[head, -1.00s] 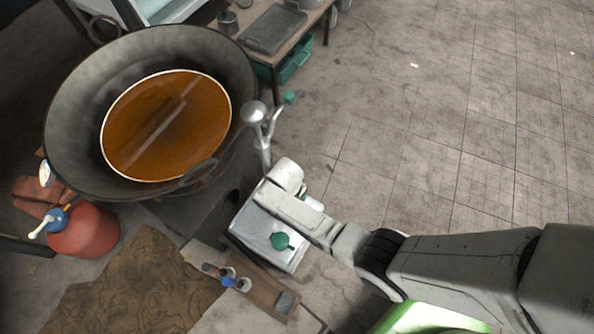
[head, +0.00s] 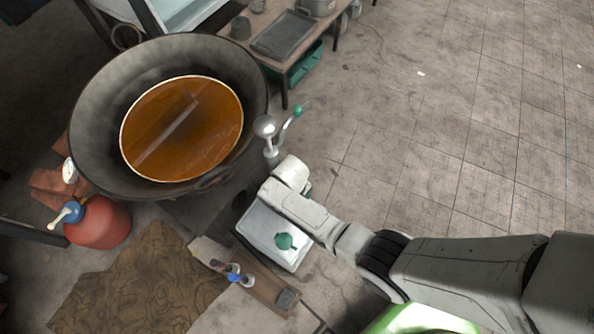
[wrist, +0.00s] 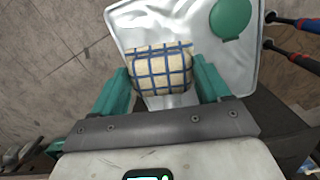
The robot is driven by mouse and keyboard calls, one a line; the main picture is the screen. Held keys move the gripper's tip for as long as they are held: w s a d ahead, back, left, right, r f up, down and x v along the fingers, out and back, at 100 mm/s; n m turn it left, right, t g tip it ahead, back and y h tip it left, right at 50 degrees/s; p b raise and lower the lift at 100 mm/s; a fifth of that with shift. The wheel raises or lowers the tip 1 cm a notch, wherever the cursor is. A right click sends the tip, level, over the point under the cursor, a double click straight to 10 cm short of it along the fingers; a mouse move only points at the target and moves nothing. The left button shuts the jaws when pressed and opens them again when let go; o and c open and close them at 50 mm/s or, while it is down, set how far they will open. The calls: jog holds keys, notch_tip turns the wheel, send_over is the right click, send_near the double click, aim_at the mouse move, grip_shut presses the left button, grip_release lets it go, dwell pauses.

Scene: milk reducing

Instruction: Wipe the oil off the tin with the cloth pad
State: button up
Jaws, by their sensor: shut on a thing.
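The tin (head: 262,236) is silvery with a crinkled, shiny top and a green cap (head: 285,241). It stands below my arm in the head view and fills the upper middle of the wrist view (wrist: 180,25). The cloth pad (wrist: 160,70) is cream with a blue grid. My gripper (wrist: 162,82) is shut on it, one teal finger at each side. The pad is over the tin's top, left of the cap in the wrist view; I cannot tell whether it touches. In the head view my arm hides the pad. I cannot make out the oil clearly.
A wide dark pan (head: 85,110) of brown liquid stands upper left of the tin. A lever with a green knob (head: 297,111) rises close by. A red tank (head: 100,222) is at left. A small board (head: 268,290) with tools lies below the tin. Floor at right is clear.

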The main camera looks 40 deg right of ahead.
jog(key=shift+w+r, duration=0.35)
